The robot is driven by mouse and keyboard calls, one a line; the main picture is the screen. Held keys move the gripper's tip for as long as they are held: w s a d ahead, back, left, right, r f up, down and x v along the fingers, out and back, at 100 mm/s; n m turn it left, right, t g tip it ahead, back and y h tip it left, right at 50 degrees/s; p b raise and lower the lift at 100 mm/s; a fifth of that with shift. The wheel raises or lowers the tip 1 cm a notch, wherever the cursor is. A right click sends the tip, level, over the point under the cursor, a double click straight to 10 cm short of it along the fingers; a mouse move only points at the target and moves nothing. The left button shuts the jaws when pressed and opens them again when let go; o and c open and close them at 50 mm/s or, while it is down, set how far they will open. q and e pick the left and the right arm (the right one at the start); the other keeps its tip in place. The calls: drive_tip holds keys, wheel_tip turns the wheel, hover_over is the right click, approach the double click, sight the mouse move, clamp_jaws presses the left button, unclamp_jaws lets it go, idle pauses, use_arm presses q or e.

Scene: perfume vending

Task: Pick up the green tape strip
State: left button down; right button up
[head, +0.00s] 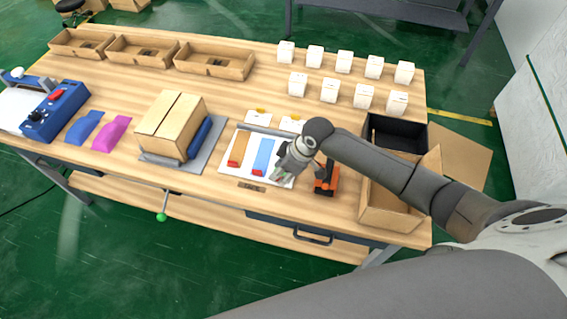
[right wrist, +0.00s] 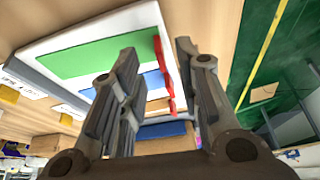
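The green tape strip (right wrist: 125,45) lies flat on a white board (right wrist: 68,33), in the upper left of the right wrist view. In the head view my right gripper hides most or all of it. My right gripper (head: 281,171) is over the right part of the board. In the right wrist view its fingers (right wrist: 155,55) are apart with nothing held between them, and the strip shows beyond and left of them. A blue strip (head: 264,155) and an orange-brown strip (head: 239,148) lie on the same board. My left gripper is not in view.
An orange and black tool (head: 327,180) stands just right of the board. An open carton (head: 385,212) and a black bin (head: 393,133) are further right. A closed carton (head: 170,122) stands left. Several white boxes (head: 328,90) stand behind.

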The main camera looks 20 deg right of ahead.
drive_tip(key=shift+x, duration=1.3)
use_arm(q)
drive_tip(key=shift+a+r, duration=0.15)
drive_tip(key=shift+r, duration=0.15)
use_arm(e)
clamp_jaws()
drive_tip(key=shift+r, duration=0.1)
